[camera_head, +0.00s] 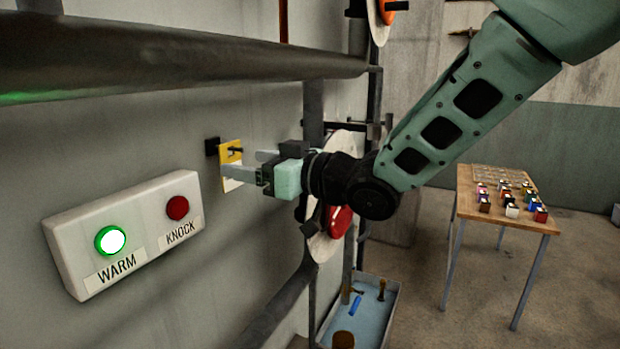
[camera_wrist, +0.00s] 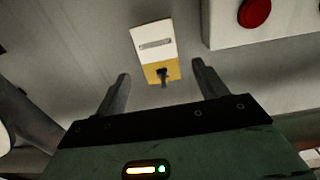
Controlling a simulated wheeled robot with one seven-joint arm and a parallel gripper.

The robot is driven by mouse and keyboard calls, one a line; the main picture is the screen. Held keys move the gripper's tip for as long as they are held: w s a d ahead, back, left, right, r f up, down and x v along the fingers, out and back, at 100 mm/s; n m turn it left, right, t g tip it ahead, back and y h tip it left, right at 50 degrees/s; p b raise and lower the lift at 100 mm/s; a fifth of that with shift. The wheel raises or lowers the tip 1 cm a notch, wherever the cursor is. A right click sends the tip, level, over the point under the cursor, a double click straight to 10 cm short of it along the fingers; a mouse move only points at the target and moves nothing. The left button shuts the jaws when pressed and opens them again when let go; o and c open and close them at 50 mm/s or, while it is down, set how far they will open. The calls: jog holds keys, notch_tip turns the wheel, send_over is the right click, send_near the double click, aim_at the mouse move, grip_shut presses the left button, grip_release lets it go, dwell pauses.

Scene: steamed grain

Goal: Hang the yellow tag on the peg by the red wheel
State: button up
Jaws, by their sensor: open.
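The yellow tag (camera_head: 231,156), yellow at the top with a pale lower part, hangs flat near the wall. A dark peg (camera_head: 236,149) sticks out through its yellow part. In the wrist view the tag (camera_wrist: 153,38) shows whole, with the peg (camera_wrist: 163,76) at its yellow end. My gripper (camera_head: 251,163) is open, its fingers pointing at the wall; one finger overlaps the tag in the head view. In the wrist view my gripper's fingers (camera_wrist: 160,70) stand apart on either side of the tag's yellow end, clear of it. The red wheel (camera_head: 339,221) is partly hidden behind my arm.
A white box with a lit green WARM button (camera_head: 110,240) and a red KNOCK button (camera_head: 177,207) is left of the tag. A thick pipe (camera_head: 180,60) crosses above. Dark vertical pipes stand at right. A wooden table (camera_head: 545,222) with small blocks is farther right.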

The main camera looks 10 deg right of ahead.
jog(key=b+v, duration=0.4)
jog(key=v, duration=1)
notch_tip(320, 180, down, 15)
jog(key=s+m+g+h+b, duration=0.2)
jog(key=m+h, duration=0.1)
jog(key=h, duration=0.6)
jog(key=s+f+g+h, duration=0.2)
jog(key=s+f+g, duration=0.2)
jog(key=s, duration=0.5)
jog(key=s+d+f+g+h+b, duration=0.1)
jog(key=s+f+g, duration=0.4)
jog(key=s, duration=0.5)
jog(key=shift+s+d+f+h, duration=0.2)
jog(key=shift+d+f+h, duration=0.1)
jog(key=shift+f+h, duration=0.55)
